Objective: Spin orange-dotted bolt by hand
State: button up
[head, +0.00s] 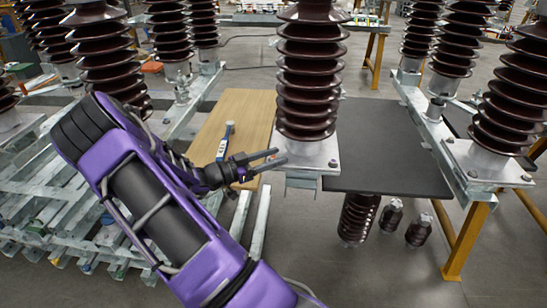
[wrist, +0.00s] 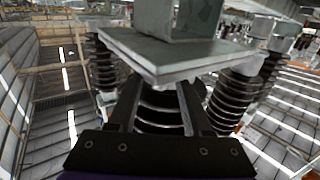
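My gripper (head: 276,159) is at the left edge of the base plate (head: 313,157) under the central brown ribbed insulator (head: 308,75). Its two fingers are apart, with nothing visible held between them. In the wrist view, the open fingers (wrist: 157,88) reach toward the edge of the grey plate (wrist: 165,60), with insulator ribs showing between and behind them. A bolt head (head: 332,163) shows at the plate's right front corner. I cannot make out an orange dot on any bolt. The plate area beside the fingertips is partly hidden by the gripper.
A blue and white tool (head: 225,142) lies on a wooden board (head: 255,106). A dark panel (head: 380,135) lies right of the plate. Other insulators (head: 465,40) on steel frames stand around. Small dark insulators (head: 391,215) are on the floor below. Open floor (head: 360,275) shows in front.

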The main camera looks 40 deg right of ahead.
dwell(0.3)
jog(key=p+v, duration=0.1)
jog(key=v, duration=1.6)
jog(key=shift+w+a, duration=0.1)
jog(key=shift+a, duration=0.15)
